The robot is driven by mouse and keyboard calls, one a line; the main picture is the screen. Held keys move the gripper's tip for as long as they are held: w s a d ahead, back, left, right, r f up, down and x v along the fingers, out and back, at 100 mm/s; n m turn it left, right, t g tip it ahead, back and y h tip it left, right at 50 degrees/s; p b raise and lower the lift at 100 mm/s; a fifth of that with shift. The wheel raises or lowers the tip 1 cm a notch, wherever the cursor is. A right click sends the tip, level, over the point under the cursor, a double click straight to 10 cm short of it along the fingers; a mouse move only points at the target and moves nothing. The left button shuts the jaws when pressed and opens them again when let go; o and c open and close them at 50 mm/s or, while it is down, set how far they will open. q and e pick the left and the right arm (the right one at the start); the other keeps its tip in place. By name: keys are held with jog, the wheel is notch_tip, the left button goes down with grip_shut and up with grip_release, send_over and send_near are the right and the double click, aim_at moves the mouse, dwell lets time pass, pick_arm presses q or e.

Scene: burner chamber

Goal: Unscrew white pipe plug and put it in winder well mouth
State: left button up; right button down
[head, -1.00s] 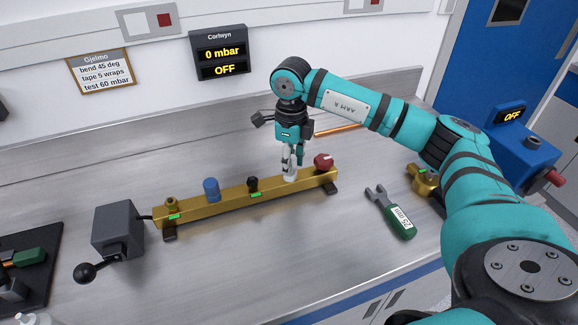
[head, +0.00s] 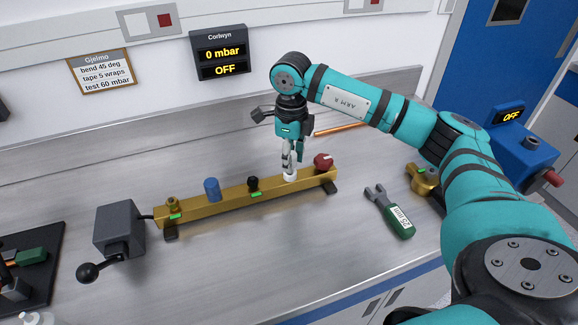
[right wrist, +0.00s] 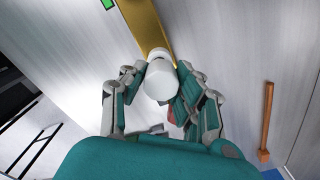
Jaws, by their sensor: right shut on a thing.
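The white pipe plug (head: 290,176) stands upright at the right part of the brass bar (head: 230,195), beside a red knob (head: 323,161). My right gripper (head: 289,165) points down over it and is shut on it. In the right wrist view the plug (right wrist: 160,83) is a white cylinder between the two fingers of my right gripper (right wrist: 160,88). Its far end meets or nearly meets the brass bar (right wrist: 147,22); I cannot tell whether it is still threaded in. A grey box with a black ball-ended crank (head: 118,229) is at the bar's left end. My left gripper is not in view.
The bar also carries a blue cap (head: 211,189), a black knob (head: 253,183) and a small brass fitting (head: 172,204). A green-handled wrench (head: 392,212) and a brass piece (head: 422,180) lie to the right.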

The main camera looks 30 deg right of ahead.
jog(key=shift+r, duration=0.1)
jog(key=shift+r+p, duration=1.35)
jog(key=shift+r, duration=0.6)
jog(key=m, duration=0.4)
jog(key=shift+p, duration=0.3)
jog(key=m, duration=0.6)
jog(key=shift+a+p, duration=0.1)
jog(key=shift+p, duration=0.25)
jog(key=m+p, duration=0.1)
jog(key=m, duration=0.4)
jog(key=shift+m, duration=0.4)
jog(key=m+p, duration=0.1)
jog(key=m, duration=0.3)
jog(key=shift+s+a, duration=0.1)
jog(key=shift+s, duration=0.05)
